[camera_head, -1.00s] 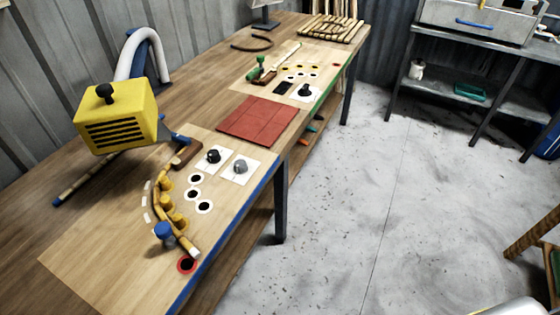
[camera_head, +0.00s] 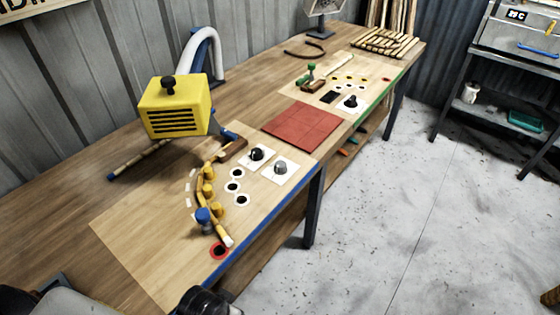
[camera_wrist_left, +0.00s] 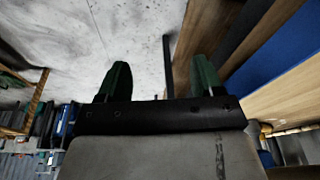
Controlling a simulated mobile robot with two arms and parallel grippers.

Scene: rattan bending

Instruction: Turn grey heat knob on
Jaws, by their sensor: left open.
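The grey heat knob (camera_head: 281,168) sits on a white square plate at the right edge of the near wooden board. A black knob (camera_head: 257,153) on a similar plate is just left of it. The grey knob's on or off setting is too small to read. My left gripper (camera_wrist_left: 160,75) is open and empty in the left wrist view, its two dark green fingers apart over the floor beside the bench. No knob shows between them. My arm parts show at the bottom left of the head view, but the fingers do not. My right gripper is not in view.
A yellow heater (camera_head: 176,107) on a blue and white arm hangs over the bench. A curved rattan piece (camera_head: 205,190) lies among yellow pegs. A red mat (camera_head: 303,125) lies beyond the knobs. The blue bench edge (camera_head: 235,252) borders open floor (camera_head: 390,220).

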